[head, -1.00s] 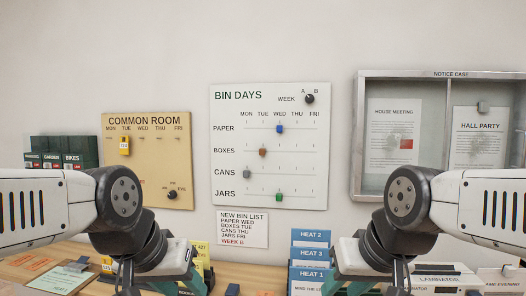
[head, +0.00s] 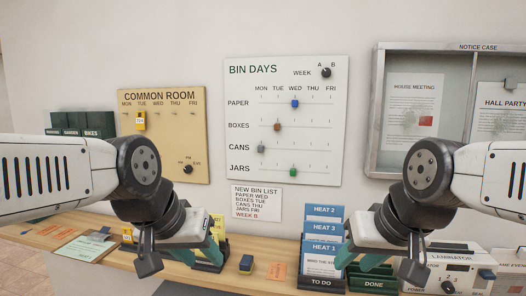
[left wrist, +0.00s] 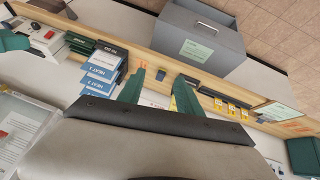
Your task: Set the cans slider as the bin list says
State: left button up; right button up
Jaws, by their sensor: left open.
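The cans slider (head: 261,149) is a small grey knob on the CANS row of the white BIN DAYS board (head: 330,180), at the MON end. The new bin list (head: 256,203) below the board reads PAPER WED, BOXES TUE, CANS THU, JARS FRI, WEEK B. My left gripper (head: 198,254) is low at the left, over the shelf and away from the board. Its green fingers stand apart and empty in the left wrist view (left wrist: 159,90). My right gripper (head: 363,258) is low at the right, near the DONE tray, its fingers apparently apart.
Blue paper slider (head: 295,104) is at WED, brown boxes slider (head: 277,126) at TUE, green jars slider (head: 293,172) at WED. A week knob (head: 326,73) sits top right. A COMMON ROOM board (head: 160,165), a notice case (head: 440,180) and heat cards (head: 322,250) are nearby.

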pick_arm(q)
jog(key=w+d+r+t, duration=0.1)
jog(key=w+r+t, duration=0.25)
jog(key=w, duration=1.05)
jog(key=w+d+r+t, duration=0.2)
jog(key=w+r+t, duration=0.15)
jog(key=w, duration=1.05)
jog(key=m+t+h, duration=0.1)
jog(key=t, duration=0.8)
send_near(260, 149)
jog(key=w, duration=0.1)
jog(key=x, duration=0.7)
jog(key=shift+w+d+r, duration=0.15)
jog(key=shift+w+r, duration=0.15)
jog(key=shift+c, duration=0.2)
grip_shut()
